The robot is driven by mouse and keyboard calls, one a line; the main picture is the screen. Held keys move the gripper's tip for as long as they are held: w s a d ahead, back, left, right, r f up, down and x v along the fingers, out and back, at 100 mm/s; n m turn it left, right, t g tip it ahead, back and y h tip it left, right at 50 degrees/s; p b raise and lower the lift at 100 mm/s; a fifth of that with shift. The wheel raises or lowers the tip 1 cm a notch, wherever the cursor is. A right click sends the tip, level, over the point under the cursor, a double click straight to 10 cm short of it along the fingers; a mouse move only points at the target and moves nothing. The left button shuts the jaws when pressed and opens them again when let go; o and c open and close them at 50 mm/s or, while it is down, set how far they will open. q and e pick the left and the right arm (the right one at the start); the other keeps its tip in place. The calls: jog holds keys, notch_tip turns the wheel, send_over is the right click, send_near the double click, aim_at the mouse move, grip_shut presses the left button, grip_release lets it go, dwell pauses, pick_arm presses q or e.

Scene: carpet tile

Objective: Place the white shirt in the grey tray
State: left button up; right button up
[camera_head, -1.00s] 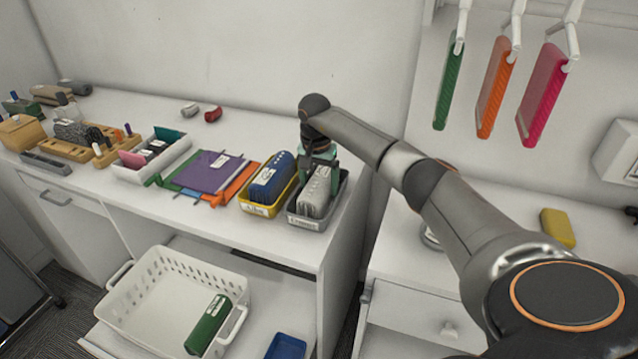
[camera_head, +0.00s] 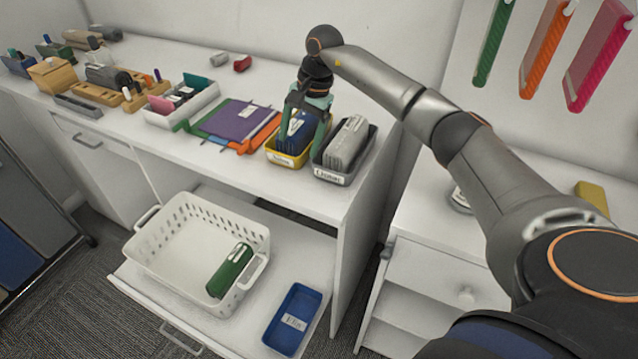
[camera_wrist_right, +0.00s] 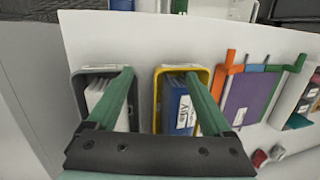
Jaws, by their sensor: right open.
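The white shirt (camera_head: 347,144) is a folded pale-grey bundle standing upright inside the grey tray (camera_head: 350,179) at the right end of the counter. In the right wrist view the shirt (camera_wrist_right: 95,98) shows within the grey tray (camera_wrist_right: 76,88), partly hidden by a green finger. My right gripper (camera_head: 303,132) is open and empty, above and in front of the yellow tray, left of the shirt. In the right wrist view its fingers (camera_wrist_right: 160,74) spread apart, one over the grey tray and one over the yellow tray. My left gripper is not in view.
The yellow tray (camera_head: 283,160) beside the grey tray holds a blue folded item (camera_head: 297,132). Purple and orange folders (camera_head: 236,121) lie left of it. Below are a white basket (camera_head: 185,262) with a green item (camera_head: 230,268) and a blue tray (camera_head: 292,318).

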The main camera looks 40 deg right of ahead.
jog(key=a+f+y, duration=0.1)
jog(key=a, duration=0.2)
jog(key=a+f+y, duration=0.1)
jog(key=a+f, duration=0.1)
jog(key=a, duration=0.1)
jog(key=a+f+m+y, duration=0.1)
jog(key=a, duration=0.2)
jog(key=shift+s+f, duration=0.2)
jog(key=shift+s, duration=0.2)
jog(key=s+a+m+t+y, duration=0.3)
jog(key=a+m+y, duration=0.3)
jog(key=a+m, duration=0.3)
jog(key=s+a+m+t+y, duration=0.3)
jog(key=a+m+y, duration=0.3)
jog(key=a, duration=0.4)
jog(key=s+d+f+m+t+h, duration=0.35)
jog(key=f+m+h, duration=0.25)
jog(key=m, duration=0.9)
jog(key=s+d+f+m+t+h, duration=0.35)
jog(key=f+m+h, duration=0.25)
jog(key=m, duration=0.8)
jog(key=s+d+f+m+g+h, duration=0.1)
jog(key=s+d+f+m+g, duration=0.1)
jog(key=s+f+m, duration=0.3)
jog(key=s+d+f+m+g+h, duration=0.2)
jog(key=s+f+m+g, duration=0.1)
jog(key=s+f+m, duration=0.2)
jog(key=s+m, duration=0.2)
jog(key=s, duration=0.2)
jog(key=shift+f, duration=0.25)
